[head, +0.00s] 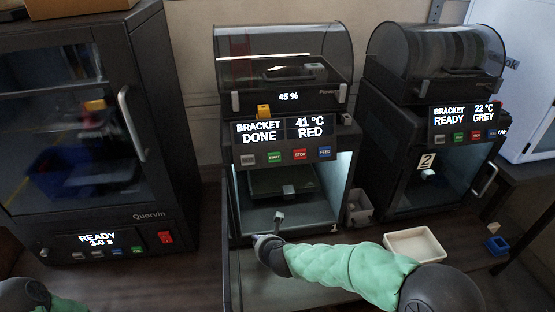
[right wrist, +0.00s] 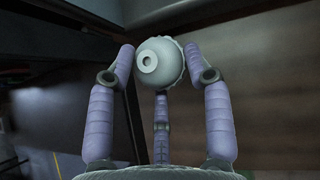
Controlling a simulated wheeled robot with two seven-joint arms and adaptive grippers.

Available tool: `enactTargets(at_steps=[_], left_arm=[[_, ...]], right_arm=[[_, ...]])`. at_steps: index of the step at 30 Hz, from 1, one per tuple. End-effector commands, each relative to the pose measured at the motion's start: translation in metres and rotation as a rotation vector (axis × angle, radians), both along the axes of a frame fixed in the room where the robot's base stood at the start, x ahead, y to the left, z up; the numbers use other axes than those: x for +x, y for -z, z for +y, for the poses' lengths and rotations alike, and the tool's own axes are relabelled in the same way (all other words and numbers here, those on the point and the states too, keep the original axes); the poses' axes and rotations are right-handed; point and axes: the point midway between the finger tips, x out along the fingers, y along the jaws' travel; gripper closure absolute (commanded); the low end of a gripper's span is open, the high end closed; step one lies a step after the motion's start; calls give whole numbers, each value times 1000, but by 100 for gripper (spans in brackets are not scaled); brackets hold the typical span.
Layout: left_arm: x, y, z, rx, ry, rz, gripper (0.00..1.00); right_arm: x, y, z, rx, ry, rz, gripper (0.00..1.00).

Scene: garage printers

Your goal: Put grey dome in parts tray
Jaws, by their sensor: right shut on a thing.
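The grey dome (right wrist: 170,72), a pale round piece with a small ringed hole, sits between the fingertips of my right gripper (right wrist: 160,75) in the right wrist view. The gripper is shut on it. In the head view my right gripper (head: 266,243) is low in front of the middle printer, at the end of the green-sleeved arm; the dome cannot be made out there. A shallow cream tray (head: 415,258), seemingly the parts tray, lies empty on the bench to the right of the gripper, apart from it. My left gripper is not in view.
The middle printer (head: 290,155) has a lit, open chamber with a small grey piece (head: 288,190) inside. A grey bin (head: 358,207) stands to its right. The right printer (head: 425,160) is behind the tray. A blue bin (head: 497,245) lies farther right. A large dark printer (head: 85,130) fills the left.

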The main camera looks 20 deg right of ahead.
Motion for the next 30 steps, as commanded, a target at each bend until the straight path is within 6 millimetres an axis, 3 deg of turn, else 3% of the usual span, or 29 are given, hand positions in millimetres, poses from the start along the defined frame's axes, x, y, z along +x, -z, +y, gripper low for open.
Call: enactTargets(at_steps=[5, 10, 20, 30], left_arm=[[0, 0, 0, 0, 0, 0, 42], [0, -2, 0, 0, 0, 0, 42], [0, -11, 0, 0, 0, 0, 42], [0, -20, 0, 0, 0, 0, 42]], right_arm=[[0, -1, -2, 0, 1, -1, 68], [-2, -3, -24, -1, 18, -2, 68], [-31, -12, -121, -2, 76, -1, 68], [-86, -29, -211, -4, 132, 0, 68]])
